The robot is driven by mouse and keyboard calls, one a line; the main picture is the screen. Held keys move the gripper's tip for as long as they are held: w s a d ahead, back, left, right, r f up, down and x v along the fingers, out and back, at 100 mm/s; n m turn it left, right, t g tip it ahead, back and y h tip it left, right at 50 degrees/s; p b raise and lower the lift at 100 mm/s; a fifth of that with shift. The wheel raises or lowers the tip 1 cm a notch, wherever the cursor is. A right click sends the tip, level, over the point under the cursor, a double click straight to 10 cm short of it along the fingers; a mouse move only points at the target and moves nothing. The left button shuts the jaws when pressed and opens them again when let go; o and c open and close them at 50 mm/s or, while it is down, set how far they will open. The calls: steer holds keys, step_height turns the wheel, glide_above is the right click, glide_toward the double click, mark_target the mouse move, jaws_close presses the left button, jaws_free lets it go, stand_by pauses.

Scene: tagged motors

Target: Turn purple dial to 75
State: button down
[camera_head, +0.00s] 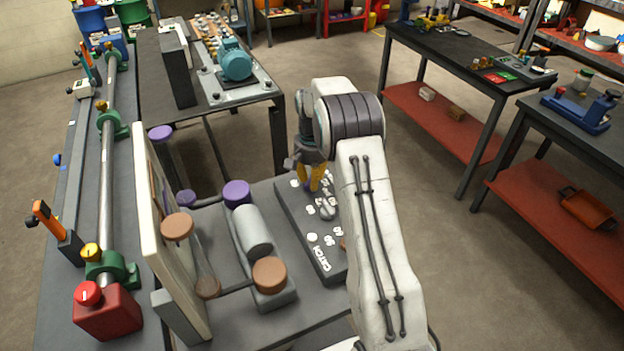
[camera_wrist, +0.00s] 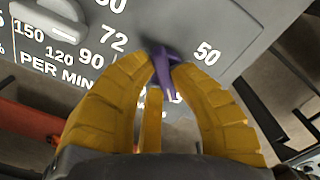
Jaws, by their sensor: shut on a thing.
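The purple dial (camera_wrist: 164,66) sits on a grey panel (camera_wrist: 205,25) marked with numbers such as 50, 72, 90 and 120 and the words "PER MIN". The dial is hidden there.
A light grey knob (camera_wrist: 55,14) is beside the dial on the panel; it also shows in the head view (camera_head: 326,208). Left of the panel stands a grey cylinder (camera_head: 252,230) device with purple and brown round ends. An upright white board (camera_head: 150,200) stands further left.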

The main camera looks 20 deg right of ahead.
steer(key=c, duration=1.1)
jaws_free()
step_height(320, 180, up, 12)
stand_by(0.6)
